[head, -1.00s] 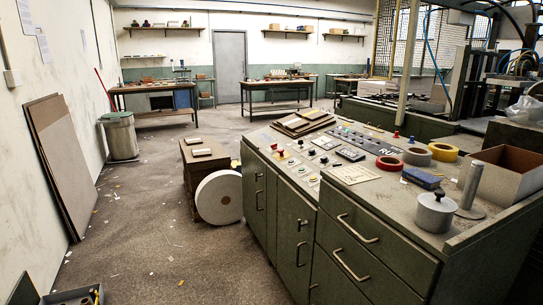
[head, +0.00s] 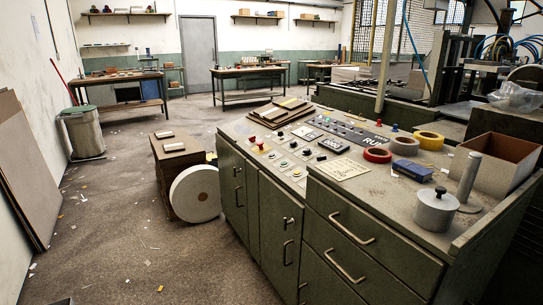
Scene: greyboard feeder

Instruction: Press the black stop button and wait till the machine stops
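The green control console (head: 330,215) stands at the centre right, with its control panel (head: 285,160) on the near-left part of the top. A red button (head: 252,139) sits at the panel's left end. Small dark controls (head: 292,145) sit among several others on light plates. They are too small to tell which is the black stop button. Neither of my grippers is in view. I cannot tell whether the machine (head: 440,90) behind the console is running.
Tape rolls (head: 404,146), a blue box (head: 412,170), a metal pot (head: 435,209) and an open carton (head: 495,165) crowd the console's right side. A white roll (head: 195,194) stands by its left side. The floor at left is mostly clear, with scraps and leaning boards (head: 22,165).

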